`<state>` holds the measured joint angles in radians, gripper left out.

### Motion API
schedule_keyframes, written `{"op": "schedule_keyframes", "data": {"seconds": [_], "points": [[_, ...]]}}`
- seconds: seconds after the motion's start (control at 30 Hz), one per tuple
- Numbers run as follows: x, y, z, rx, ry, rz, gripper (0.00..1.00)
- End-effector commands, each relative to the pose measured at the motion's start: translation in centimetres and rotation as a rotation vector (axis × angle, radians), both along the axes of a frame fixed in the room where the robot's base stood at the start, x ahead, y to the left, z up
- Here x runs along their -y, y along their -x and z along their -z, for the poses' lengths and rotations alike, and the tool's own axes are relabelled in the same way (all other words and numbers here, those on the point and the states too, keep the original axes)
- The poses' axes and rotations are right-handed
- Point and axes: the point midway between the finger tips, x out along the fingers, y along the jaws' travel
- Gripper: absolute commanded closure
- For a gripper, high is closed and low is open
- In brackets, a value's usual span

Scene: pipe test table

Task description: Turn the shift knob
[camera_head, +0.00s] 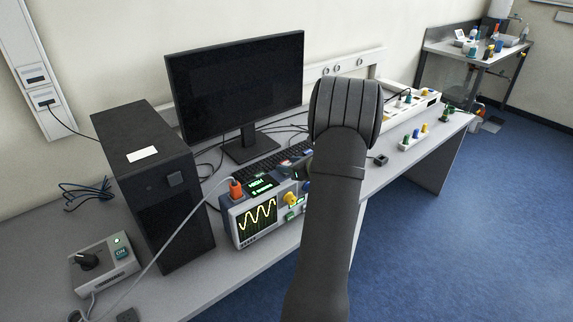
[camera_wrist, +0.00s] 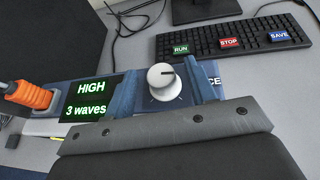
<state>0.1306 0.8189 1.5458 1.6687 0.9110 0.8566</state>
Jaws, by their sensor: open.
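A round white knob (camera_wrist: 164,78) with a dark pointer mark stands on the blue top panel of the oscilloscope (camera_head: 257,219). Its pointer is toward the upper right in the wrist view. My gripper (camera_wrist: 162,64) is open, with one blue finger on each side of the knob; whether they touch it is unclear. A label beside the knob is mostly hidden by the right finger; only "CE" shows. A screen (camera_wrist: 91,98) left of the knob reads "HIGH" and "3 waves". In the head view my arm hides the knob. No visible label names the shift knob.
An orange plug (camera_wrist: 28,95) with a cable is at the panel's left. A keyboard (camera_wrist: 235,38) with RUN, STOP and SAVE labels lies behind.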

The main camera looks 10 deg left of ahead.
Motion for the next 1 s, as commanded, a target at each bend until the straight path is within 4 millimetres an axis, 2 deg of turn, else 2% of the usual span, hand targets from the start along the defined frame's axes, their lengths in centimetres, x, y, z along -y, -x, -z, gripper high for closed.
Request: {"op": "schedule_keyframes", "data": {"seconds": [0.17, 0.47, 0.53, 0.7, 1.0], "points": [[-1.19, -0.94, 0.61, 0.001, -0.001, 0.0, 0.49], [-1.35, -1.13, 0.71, 0.0, 0.0, 0.001, 0.49], [-1.35, -1.11, 0.71, 0.001, -0.001, 0.001, 0.57], [-1.35, -1.11, 0.7, 0.0, 0.0, 0.001, 0.9], [-1.31, -1.12, 0.74, 0.001, 0.002, -0.027, 0.93]]}}
